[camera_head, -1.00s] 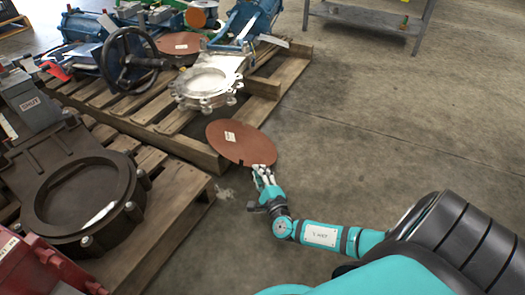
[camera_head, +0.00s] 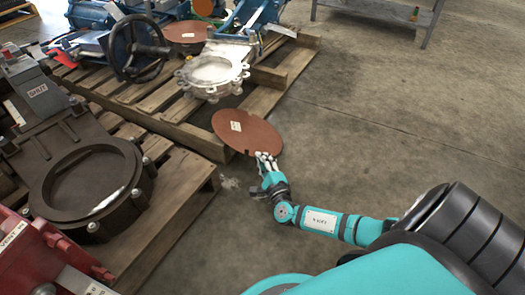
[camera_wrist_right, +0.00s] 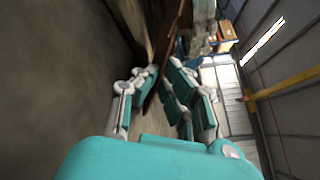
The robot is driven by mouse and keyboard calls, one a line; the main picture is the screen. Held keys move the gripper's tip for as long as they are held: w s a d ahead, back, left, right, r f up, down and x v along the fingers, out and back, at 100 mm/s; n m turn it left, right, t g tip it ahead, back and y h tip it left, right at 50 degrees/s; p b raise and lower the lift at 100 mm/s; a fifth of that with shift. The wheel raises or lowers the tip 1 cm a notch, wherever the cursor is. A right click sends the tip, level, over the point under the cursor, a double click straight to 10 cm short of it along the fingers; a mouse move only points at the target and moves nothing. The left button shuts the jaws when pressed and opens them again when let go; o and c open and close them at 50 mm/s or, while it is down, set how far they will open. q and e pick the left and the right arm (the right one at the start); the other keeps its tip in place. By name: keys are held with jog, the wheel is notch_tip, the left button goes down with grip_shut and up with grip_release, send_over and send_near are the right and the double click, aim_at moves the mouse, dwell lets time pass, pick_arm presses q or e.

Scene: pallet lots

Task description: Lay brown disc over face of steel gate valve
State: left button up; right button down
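The brown disc (camera_head: 247,132) has a small white label on its upper face. My right gripper (camera_head: 267,162) is shut on the disc's near edge and holds it out at the side of the pallet. In the right wrist view the disc (camera_wrist_right: 178,38) shows nearly edge-on between the fingers (camera_wrist_right: 160,92). The steel gate valve (camera_head: 212,75) is a silver ring with bolt lugs, lying face up on the far pallet, just beyond the disc. The disc is apart from the valve in the picture. My left gripper is not in view.
A dark valve (camera_head: 90,185) labelled SHUT lies on the near pallet (camera_head: 182,212). A blue valve with a handwheel (camera_head: 137,48) and another brown disc (camera_head: 182,31) are behind. A red valve (camera_head: 38,255) is at lower left.

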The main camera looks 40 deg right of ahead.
jog(key=shift+r, duration=0.1)
jog(key=shift+s+d+r+p, duration=0.1)
jog(key=shift+d+r+p, duration=0.3)
jog(key=shift+r+p, duration=0.5)
jog(key=s+d+r+p, duration=0.3)
jog(key=s+d, duration=0.3)
jog(key=shift+s+d+p, duration=0.15)
jog(key=shift+d+p, duration=0.1)
jog(key=shift+p, duration=0.15)
dwell(0.7)
dwell(0.5)
